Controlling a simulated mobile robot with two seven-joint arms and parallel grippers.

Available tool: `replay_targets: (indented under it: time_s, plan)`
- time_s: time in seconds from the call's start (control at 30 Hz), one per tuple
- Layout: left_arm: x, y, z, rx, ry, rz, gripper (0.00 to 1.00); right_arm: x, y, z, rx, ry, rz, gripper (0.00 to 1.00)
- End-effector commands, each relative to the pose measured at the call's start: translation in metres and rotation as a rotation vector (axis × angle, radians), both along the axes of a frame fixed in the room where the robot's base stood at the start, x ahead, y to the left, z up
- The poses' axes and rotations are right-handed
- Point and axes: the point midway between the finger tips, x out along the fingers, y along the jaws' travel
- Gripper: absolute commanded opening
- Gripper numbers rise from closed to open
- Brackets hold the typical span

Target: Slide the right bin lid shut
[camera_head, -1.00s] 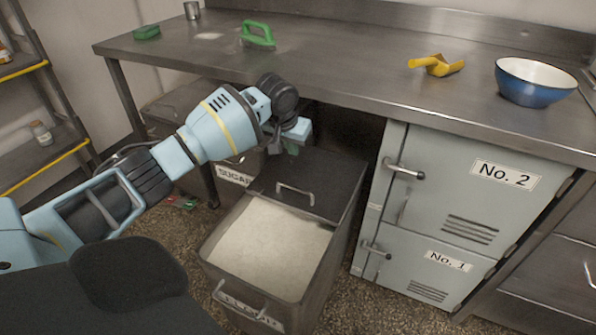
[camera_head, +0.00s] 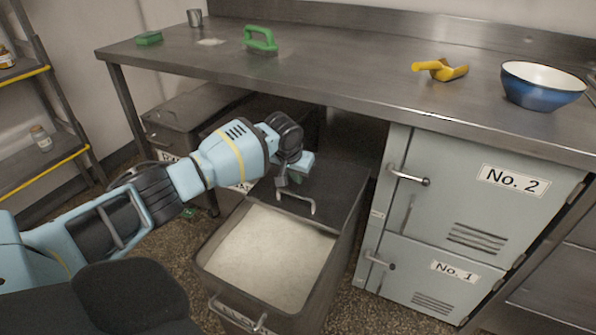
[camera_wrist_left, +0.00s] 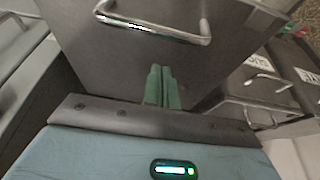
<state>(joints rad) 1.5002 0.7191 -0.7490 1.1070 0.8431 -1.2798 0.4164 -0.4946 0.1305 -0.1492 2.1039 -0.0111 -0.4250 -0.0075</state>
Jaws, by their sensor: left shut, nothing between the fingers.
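The right bin (camera_head: 335,262) stands pulled out in front of the counter, full of white flour-like powder (camera_head: 270,255). Its dark lid (camera_head: 342,193) is slid back over the rear part, so the front is open. A metal loop handle (camera_head: 311,204) stands on the lid; it also shows at the top of the left wrist view (camera_wrist_left: 160,28). My left gripper (camera_head: 282,181) is just behind the handle, low over the lid. In the left wrist view its green fingers (camera_wrist_left: 161,88) are together and empty, apart from the handle in the picture. My right gripper is out of view.
Two more bins stand under the counter to the left, the far one with a dark lid (camera_head: 190,105). Cabinet doors No. 2 (camera_head: 470,200) and No. 1 (camera_head: 415,275) are close on the right. The counter edge (camera_head: 350,113) overhangs the lid's rear.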

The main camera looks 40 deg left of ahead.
Motion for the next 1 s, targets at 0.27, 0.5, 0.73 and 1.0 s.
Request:
replay_targets:
  time_s: [0.27, 0.5, 0.73, 1.0]
  plan:
    - [-0.02, -0.005, -0.004, 0.001, 0.002, -0.002, 0.0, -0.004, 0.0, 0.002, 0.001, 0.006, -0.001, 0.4]
    - [-0.026, -0.006, -0.006, 0.0, 0.002, -0.001, 0.0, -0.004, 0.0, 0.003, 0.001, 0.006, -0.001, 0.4]
    - [-0.026, -0.006, -0.006, 0.0, 0.003, -0.001, 0.0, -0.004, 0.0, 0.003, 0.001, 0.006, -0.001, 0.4]
    - [-0.031, -0.008, -0.004, 0.001, 0.003, -0.001, 0.0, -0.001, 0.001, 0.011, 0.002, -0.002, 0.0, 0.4]
